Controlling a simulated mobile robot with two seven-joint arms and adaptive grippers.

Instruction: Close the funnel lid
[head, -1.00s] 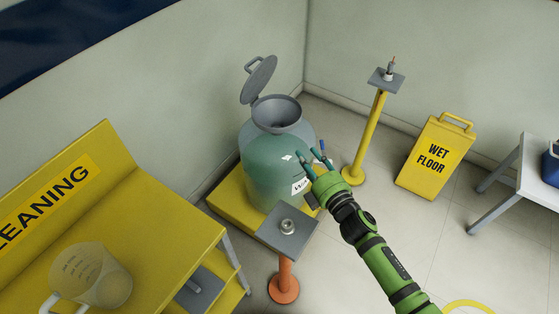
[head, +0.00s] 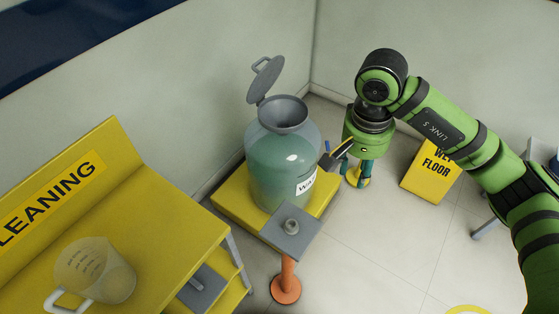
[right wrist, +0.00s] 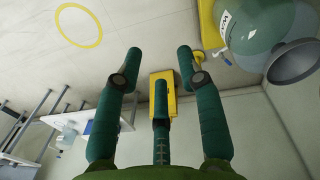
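The grey funnel lid (head: 265,80) stands open, tilted up at the back left of the grey funnel (head: 283,113). The funnel sits on top of a translucent green container (head: 278,165), and both also show at the right of the right wrist view, the funnel (right wrist: 294,62) beside the container (right wrist: 262,22). My right gripper (head: 357,174) points down to the right of the container, apart from lid and funnel. In the right wrist view its three teal fingers (right wrist: 160,65) are spread with nothing between them. My left gripper is not in view.
The container stands on a yellow platform (head: 232,205). An orange post with a grey plate (head: 278,240) stands in front. A wet floor sign (head: 428,180) is partly behind my right arm. A yellow cleaning bench (head: 150,225) holds a clear jug (head: 95,270). Walls close the back.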

